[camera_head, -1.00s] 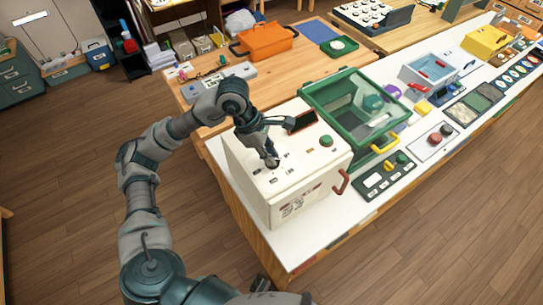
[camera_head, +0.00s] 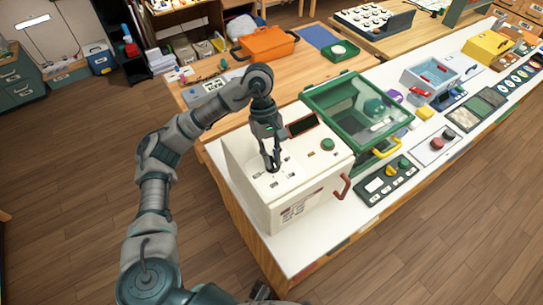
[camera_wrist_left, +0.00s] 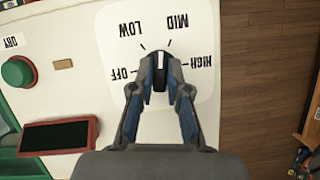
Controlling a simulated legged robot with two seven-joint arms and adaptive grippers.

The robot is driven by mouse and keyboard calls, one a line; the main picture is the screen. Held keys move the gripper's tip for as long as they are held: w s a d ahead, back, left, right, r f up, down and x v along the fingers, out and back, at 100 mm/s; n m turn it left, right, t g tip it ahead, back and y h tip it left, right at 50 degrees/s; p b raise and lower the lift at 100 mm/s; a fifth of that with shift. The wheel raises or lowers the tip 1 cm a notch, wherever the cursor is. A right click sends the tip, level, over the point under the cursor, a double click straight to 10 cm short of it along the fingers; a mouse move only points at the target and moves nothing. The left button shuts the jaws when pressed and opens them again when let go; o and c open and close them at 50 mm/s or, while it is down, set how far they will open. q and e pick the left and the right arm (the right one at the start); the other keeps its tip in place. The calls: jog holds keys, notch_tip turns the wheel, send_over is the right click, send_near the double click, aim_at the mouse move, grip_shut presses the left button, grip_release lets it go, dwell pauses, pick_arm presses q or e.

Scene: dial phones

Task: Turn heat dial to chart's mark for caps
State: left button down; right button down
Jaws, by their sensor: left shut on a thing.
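The heat dial (camera_wrist_left: 160,72) is a dark knob on the white top of a boxy machine (camera_head: 250,170). In the left wrist view the labels OFF, LOW, MID and HIGH stand upside down around it. A pale line on the knob points up the picture, between the LOW and MID ticks. My left gripper (camera_head: 273,166) stands over the dial, its fingers (camera_wrist_left: 161,84) shut on the knob's sides. In the head view the gripper hides most of the dial. A printed sheet (camera_head: 300,206) is on the machine's front, too small to read.
A green button (camera_head: 327,144) and a dark display (camera_head: 302,124) sit on the machine's top, with a red handle (camera_head: 343,186) on its side. A green-framed clear lid (camera_head: 360,105) stands close to the right. The wooden floor at left is clear.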

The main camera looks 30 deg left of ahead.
pick_arm(q)
jog(key=shift+w+r+m+g+y+p, duration=0.25)
jog(key=shift+m+p, duration=0.3)
jog(key=shift+m, duration=0.45)
jog(key=shift+f+m+g+y+p, duration=0.1)
jog(key=shift+m+g+y+p, duration=0.25)
jog(key=shift+m, duration=0.55)
pick_arm(e)
jog(key=shift+s+d+f, duration=0.15)
jog(key=shift+s+f, duration=0.85)
jog(key=shift+f, duration=0.1)
jog(key=shift+s+d+f, duration=0.15)
jog(key=shift+s+f, duration=0.8)
jog(key=shift+f, duration=0.15)
pick_arm(q)
jog(key=c, duration=1.1)
grip_release()
jog(key=shift+w+f, duration=0.1)
jog(key=shift+f, duration=0.05)
jog(key=shift+c, duration=0.2)
pick_arm(e)
jog(key=shift+w, duration=0.1)
pick_arm(q)
jog(key=shift+a, duration=0.1)
jog(key=v, duration=1.2)
